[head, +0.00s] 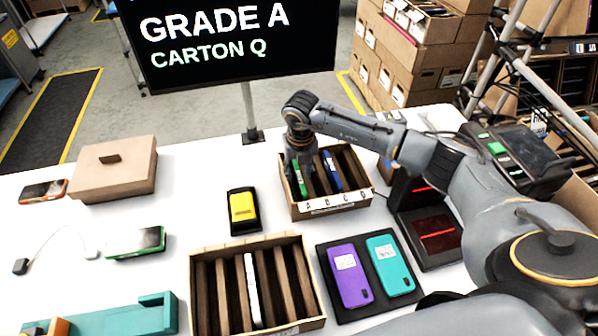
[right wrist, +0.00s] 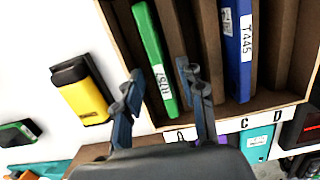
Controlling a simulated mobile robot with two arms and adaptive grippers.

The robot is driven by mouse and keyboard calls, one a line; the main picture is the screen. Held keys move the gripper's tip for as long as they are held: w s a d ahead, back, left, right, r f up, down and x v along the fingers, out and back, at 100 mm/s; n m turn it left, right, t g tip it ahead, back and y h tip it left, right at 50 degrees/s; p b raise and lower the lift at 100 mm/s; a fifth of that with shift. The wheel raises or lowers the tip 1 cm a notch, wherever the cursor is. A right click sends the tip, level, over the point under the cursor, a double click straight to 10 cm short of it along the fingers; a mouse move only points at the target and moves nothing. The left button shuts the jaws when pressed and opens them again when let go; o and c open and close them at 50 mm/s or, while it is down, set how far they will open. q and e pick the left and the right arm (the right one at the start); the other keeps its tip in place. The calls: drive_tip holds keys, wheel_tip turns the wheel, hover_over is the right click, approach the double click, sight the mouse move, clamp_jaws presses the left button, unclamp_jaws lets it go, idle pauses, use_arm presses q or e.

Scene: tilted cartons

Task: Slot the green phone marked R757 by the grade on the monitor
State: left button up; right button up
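The green phone (head: 300,184) stands leaning in slot A of the small carton (head: 333,208), whose front edge is lettered A to D. In the right wrist view the green phone (right wrist: 154,58) shows a white label, partly readable as 757. My right gripper (head: 300,152) is over the carton's left end. Its fingers (right wrist: 160,70) are spread, one on either side of the phone, with gaps to it. A blue phone (right wrist: 237,45) labelled T445 leans in slot C. The monitor (head: 235,40) reads GRADE A, CARTON Q. My left gripper is not in view.
A larger slotted carton (head: 200,250) with one white phone (head: 252,290) stands in front. A dark tray (head: 375,303) holds purple and teal phones. A black-and-yellow device (head: 243,211) stands left of the small carton. A lidded brown box (head: 113,170) is farther left.

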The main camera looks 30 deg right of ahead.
wheel_tip(320, 180, up, 11)
drive_tip(key=s, duration=0.1)
drive_tip(key=shift+s+f, duration=0.15)
drive_tip(key=shift+a, duration=0.1)
wheel_tip(320, 180, up, 7)
drive_tip(key=p, duration=0.3)
drive_tip(key=shift+p, duration=0.4)
drive_tip(key=shift+f, duration=0.1)
idle(0.4)
